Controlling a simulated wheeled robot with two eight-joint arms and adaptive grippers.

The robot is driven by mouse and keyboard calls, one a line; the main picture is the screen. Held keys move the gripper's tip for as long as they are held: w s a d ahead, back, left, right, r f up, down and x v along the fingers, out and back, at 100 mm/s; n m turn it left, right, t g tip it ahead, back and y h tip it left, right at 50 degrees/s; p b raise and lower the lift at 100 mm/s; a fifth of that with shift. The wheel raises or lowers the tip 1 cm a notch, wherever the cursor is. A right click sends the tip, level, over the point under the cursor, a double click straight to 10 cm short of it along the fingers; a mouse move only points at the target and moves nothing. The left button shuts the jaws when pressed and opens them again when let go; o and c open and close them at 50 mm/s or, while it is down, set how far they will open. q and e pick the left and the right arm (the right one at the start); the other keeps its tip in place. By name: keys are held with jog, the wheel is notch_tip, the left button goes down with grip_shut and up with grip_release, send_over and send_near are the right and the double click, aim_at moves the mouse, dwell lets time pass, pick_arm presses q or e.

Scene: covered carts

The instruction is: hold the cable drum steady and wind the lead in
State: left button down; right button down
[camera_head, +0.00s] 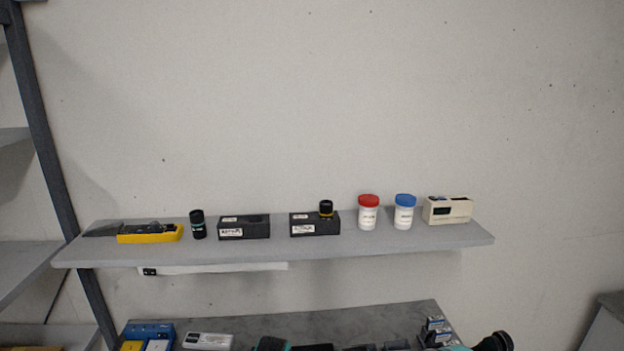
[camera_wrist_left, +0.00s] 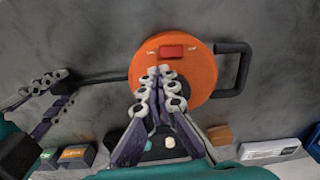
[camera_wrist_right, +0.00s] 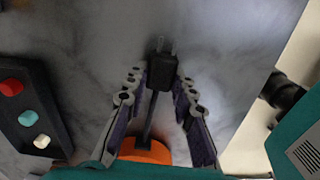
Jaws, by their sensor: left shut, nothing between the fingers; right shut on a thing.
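The orange cable drum (camera_wrist_left: 203,68) lies on the grey bench in the left wrist view, with a red part (camera_wrist_left: 172,51) on its face and a black handle (camera_wrist_left: 238,68) at its right. My left gripper (camera_wrist_left: 160,72) is shut and empty over the drum's face; I cannot tell whether it touches. The dark lead (camera_wrist_left: 103,78) runs left from the drum. The right wrist view shows the drum's edge (camera_wrist_right: 147,151), the lead (camera_wrist_right: 149,116) and a black two-pin plug (camera_wrist_right: 161,72). My right gripper (camera_wrist_right: 160,90) is shut on the plug. The head view shows neither gripper clearly.
A dark box with coloured buttons (camera_wrist_right: 30,125) lies beside the drum. A brown block (camera_wrist_left: 220,135) and a white device (camera_wrist_left: 270,150) lie near the bench edge. Above the bench (camera_head: 330,317) is a shelf (camera_head: 330,245) with jars, boxes and a yellow tool.

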pick_arm(q)
jog(key=shift+w+a, duration=0.1)
jog(key=shift+w, duration=0.1)
jog(key=shift+s+a, duration=0.1)
jog(key=shift+a, duration=0.15)
jog(key=shift+s+a, duration=0.15)
jog(key=shift+a, duration=0.55)
jog(key=shift+a, duration=0.35)
dwell(0.4)
jog(key=shift+s+a, duration=0.1)
jog(key=shift+s, duration=0.1)
notch_tip(320, 180, up, 6)
dwell(0.5)
